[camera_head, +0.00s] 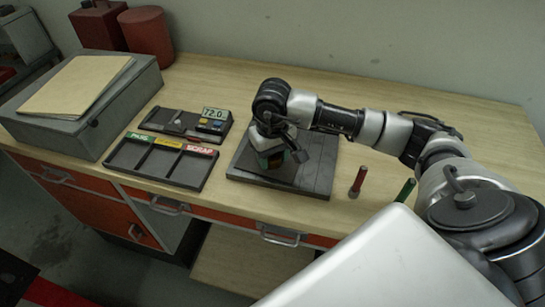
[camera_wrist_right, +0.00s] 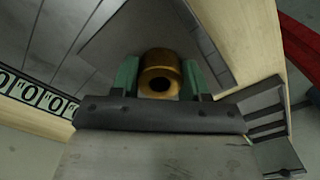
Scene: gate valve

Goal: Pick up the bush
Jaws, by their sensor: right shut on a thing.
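The bush (camera_wrist_right: 160,58) is a short brass-coloured cylinder with a dark round bore, seen in the right wrist view. My right gripper (camera_wrist_right: 160,75) is shut on it, with a green finger on each side. In the head view my right gripper (camera_head: 275,159) points down over the dark grey plate (camera_head: 322,165) on the workbench. The bush cannot be made out there, as the gripper and wrist cover it. I cannot tell whether the bush is touching the plate. My left gripper is not in view.
A three-compartment tray (camera_head: 160,163) with green, yellow and red labels lies left of the plate. Behind it is a gauge with a display (camera_head: 214,114). A red-handled tool (camera_head: 357,182) and a green one (camera_head: 405,190) stand at right. A grey box (camera_head: 85,105) fills the left.

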